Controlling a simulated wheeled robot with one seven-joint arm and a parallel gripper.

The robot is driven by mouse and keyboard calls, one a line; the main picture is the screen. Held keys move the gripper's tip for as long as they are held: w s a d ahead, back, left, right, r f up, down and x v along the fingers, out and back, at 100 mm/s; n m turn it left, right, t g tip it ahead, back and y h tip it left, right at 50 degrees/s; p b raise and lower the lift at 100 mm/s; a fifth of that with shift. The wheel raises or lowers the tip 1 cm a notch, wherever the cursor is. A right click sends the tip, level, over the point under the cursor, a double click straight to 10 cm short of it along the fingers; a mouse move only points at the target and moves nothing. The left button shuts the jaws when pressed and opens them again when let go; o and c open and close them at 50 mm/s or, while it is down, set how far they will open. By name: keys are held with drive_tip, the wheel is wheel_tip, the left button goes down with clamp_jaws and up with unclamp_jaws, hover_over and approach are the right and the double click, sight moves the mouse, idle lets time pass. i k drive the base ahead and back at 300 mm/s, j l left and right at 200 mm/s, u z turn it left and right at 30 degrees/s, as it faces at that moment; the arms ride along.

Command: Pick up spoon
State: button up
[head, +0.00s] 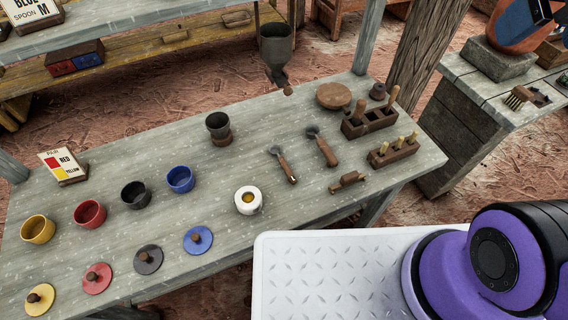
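Two spoon-like tools lie side by side on the grey wooden table (100,185) in the head view. Each has a dark metal head and a brown wooden handle. The left one (283,166) lies with its head toward the back left and its handle toward the front right. The right one (322,147) lies at a similar slant, a little farther back. They lie apart, with bare table between them. I cannot tell from this view which one is the spoon. My gripper is out of view; only purple and black links of my arm show at the lower right.
A white pot (249,200) stands in front of the tools. Wooden tool holders (371,122) stand to their right, a dark cup (218,126) to their left. Several coloured bowls and lids fill the table's left side. A dark funnel (276,45) hangs above the back edge.

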sight(275, 149)
drive_tip(key=k+l, duration=0.1)
drive_tip(key=k, duration=0.15)
drive_tip(key=k+u, duration=0.15)
drive_tip(key=u, duration=0.35)
drive_tip(key=k+u, duration=0.2)
drive_tip(key=u, duration=1.05)
